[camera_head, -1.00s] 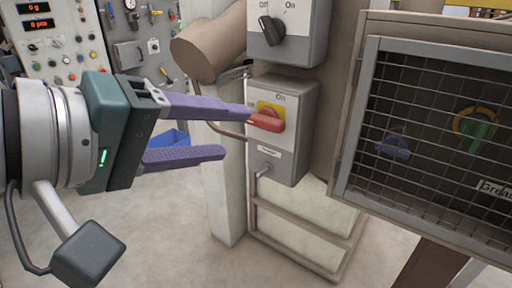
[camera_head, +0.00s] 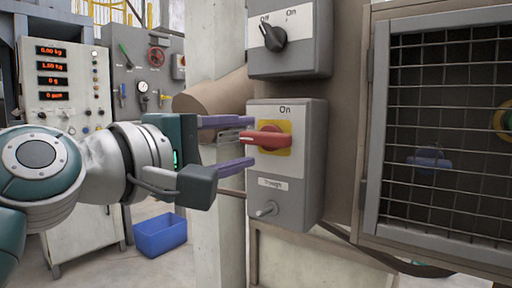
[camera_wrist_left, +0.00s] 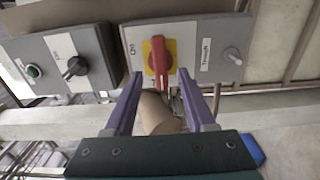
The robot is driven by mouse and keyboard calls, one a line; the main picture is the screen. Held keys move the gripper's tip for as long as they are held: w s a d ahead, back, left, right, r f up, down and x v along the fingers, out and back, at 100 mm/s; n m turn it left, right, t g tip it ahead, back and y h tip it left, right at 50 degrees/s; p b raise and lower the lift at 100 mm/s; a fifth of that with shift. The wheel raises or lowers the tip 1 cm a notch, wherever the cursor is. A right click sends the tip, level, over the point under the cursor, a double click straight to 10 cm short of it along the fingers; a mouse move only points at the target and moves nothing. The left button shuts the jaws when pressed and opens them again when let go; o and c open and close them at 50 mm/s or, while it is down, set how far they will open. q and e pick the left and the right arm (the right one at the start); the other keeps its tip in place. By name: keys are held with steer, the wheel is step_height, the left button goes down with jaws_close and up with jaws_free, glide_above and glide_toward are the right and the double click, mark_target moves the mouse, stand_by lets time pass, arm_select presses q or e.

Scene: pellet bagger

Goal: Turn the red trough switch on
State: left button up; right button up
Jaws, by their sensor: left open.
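The red trough switch (camera_head: 265,139) is a red rotary handle on a yellow plate, on a grey box (camera_head: 286,205) labelled "Trough" with "On" printed above. Its handle lies sideways in the head view, its end pointing left, away from the "On" mark. My left gripper (camera_head: 250,143) is open, its two purple fingers just left of the handle, one above and one below its level. In the left wrist view the red handle (camera_wrist_left: 158,62) lies ahead, between the lines of the open fingers (camera_wrist_left: 164,80), apparently untouched. My right gripper is out of view.
Above is another grey box with a black rotary switch (camera_head: 272,38) marked "Off" and "On". A small metal toggle (camera_head: 266,210) sits below the red handle. A mesh guard (camera_head: 450,130) stands at right, a blue bin (camera_head: 160,236) on the floor.

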mark_target(260, 140)
arm_select(q)
steer(key=shift+x, duration=1.65)
jaws_close()
